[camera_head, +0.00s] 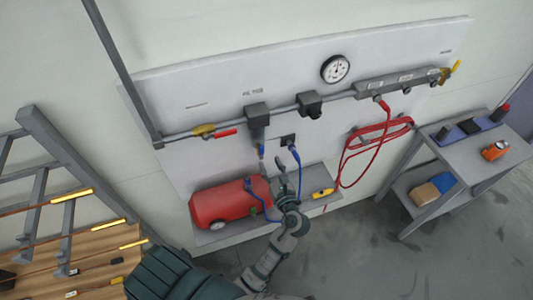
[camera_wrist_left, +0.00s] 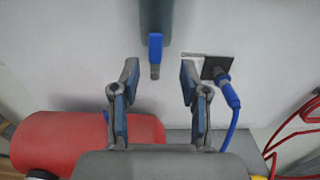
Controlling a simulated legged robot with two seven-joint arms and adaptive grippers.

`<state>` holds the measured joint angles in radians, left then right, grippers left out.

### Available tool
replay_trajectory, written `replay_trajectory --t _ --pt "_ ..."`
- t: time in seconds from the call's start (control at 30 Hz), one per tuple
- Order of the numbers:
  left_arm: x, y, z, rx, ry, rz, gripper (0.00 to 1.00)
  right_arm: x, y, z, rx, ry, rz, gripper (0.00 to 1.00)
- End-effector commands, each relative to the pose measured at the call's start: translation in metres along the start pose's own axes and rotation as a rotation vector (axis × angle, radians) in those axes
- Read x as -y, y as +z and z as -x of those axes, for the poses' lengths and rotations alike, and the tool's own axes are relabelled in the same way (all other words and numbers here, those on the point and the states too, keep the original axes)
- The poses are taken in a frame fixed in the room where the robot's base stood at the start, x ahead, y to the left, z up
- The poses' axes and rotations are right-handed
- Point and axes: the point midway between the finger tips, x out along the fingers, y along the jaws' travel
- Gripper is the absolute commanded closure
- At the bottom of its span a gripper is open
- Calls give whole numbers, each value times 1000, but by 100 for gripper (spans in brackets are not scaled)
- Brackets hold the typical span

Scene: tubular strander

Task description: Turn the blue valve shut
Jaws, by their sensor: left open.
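The blue valve handle (camera_head: 261,151) hangs straight down below a grey box (camera_head: 257,118) on the wall panel. In the left wrist view the blue handle (camera_wrist_left: 155,48) points down from the grey body, its lower tip between and slightly above my fingertips. My left gripper (camera_head: 274,168) is just below the handle in the head view. Its two fingers are spread open in the left wrist view (camera_wrist_left: 159,78), with nothing between them in their grip. I see no clear contact with the handle. My right gripper is not in view.
A red tank (camera_head: 225,203) sits on a shelf below. A blue plug and cable (camera_head: 295,155) hang right of the valve. A red hose (camera_head: 365,140), a gauge (camera_head: 335,69) and a yellow-handled valve (camera_head: 450,72) are farther right. A side table (camera_head: 460,150) stands right.

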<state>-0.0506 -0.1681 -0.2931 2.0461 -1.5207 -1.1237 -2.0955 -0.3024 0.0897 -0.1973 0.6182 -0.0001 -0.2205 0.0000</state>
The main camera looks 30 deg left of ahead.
Motion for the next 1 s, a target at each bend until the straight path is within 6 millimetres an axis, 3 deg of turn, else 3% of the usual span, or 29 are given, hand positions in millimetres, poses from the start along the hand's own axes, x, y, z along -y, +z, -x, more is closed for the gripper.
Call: replay_trajectory --t 0.1,0.23,0.5,0.67,0.87,1.0 --pt "-1 1 -26 3 1 0 55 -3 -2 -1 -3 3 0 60" --pt "0 -1 -43 2 -1 0 55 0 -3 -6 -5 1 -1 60" --pt "2 0 -54 1 -2 -2 55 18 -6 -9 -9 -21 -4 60" --pt "2 1 -53 2 -2 -2 55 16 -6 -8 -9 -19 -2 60" --pt "2 0 -54 1 -2 -1 100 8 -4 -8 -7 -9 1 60" --pt "2 0 -54 1 -4 0 100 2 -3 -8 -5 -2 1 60"
